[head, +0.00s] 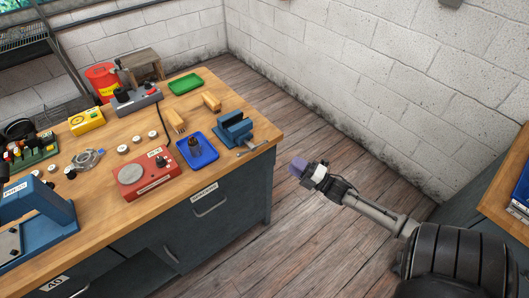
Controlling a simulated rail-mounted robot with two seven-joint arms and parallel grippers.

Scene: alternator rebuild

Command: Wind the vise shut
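The blue vise (234,131) stands near the right corner of the wooden workbench. A gap seems to show between its jaws, but its width is too small to judge. Its grey metal handle (249,148) sticks out at the front, near the bench edge. My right gripper (296,167) is out beyond the right end of the bench, over the floor, apart from the vise and handle. Its purple fingertips are small here, and whether they are open or shut is unclear.
On the workbench (222,98), a blue tray (208,154) holding a dark part lies left of the vise. A red tester box (146,180), wooden blocks (211,101) and a green tray (186,84) are nearby. Bare floor lies between bench and wall.

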